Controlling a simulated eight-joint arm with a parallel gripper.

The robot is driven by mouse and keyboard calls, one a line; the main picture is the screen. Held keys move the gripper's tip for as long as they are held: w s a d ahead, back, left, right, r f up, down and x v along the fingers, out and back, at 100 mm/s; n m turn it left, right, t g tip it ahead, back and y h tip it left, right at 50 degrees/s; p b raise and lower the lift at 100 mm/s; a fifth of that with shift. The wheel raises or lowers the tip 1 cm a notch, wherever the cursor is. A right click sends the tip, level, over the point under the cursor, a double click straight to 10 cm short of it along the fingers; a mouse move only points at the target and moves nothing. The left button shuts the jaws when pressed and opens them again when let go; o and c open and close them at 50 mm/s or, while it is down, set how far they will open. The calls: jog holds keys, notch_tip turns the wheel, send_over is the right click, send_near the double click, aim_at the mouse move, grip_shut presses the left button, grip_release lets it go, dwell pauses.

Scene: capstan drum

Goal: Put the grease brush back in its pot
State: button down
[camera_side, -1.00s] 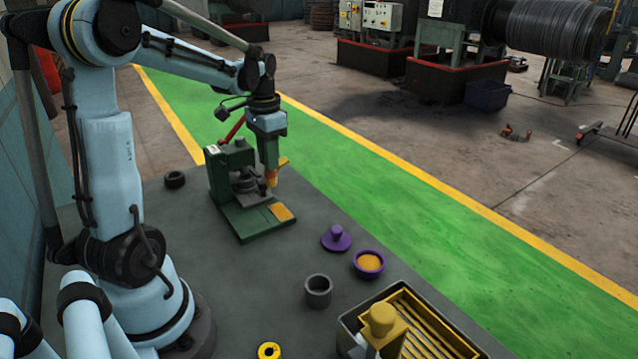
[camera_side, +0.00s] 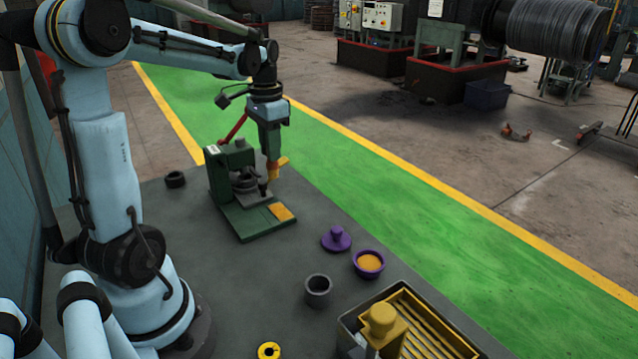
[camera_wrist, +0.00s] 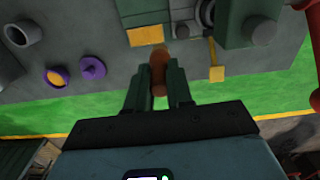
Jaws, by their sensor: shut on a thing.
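My gripper (camera_side: 273,158) is shut on the grease brush (camera_wrist: 158,68), whose brown-orange handle shows between the green-grey fingers in the wrist view. In the side view the gripper is over the green bench fixture (camera_side: 252,222), and a dark tip shows below it. Whether that tip touches the fixture cannot be told. A round purple pot (camera_side: 369,263) with an orange filling stands apart, to the right and nearer the camera. It also shows in the wrist view (camera_wrist: 56,77). A purple lid (camera_side: 336,239) with a knob lies beside it.
An open grey cup (camera_side: 318,291) stands near the purple pot. A crate (camera_side: 352,330) with a yellow ribbed inside is at the front right. A yellow ring (camera_side: 268,350) and a black ring (camera_side: 175,179) lie on the table. The tabletop between fixture and cup is clear.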

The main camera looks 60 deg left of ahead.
jog(key=d+m, duration=0.5)
jog(key=d, duration=1)
jog(key=s+d+f+m, duration=0.2)
jog(key=d, duration=0.4)
jog(key=s+d+f+m, duration=0.2)
jog(key=s+d, duration=0.1)
jog(key=d, duration=0.3)
jog(key=shift+s, duration=0.35)
jog(key=shift+d+f, duration=0.1)
jog(key=shift+f, duration=2.45)
dwell(2.4)
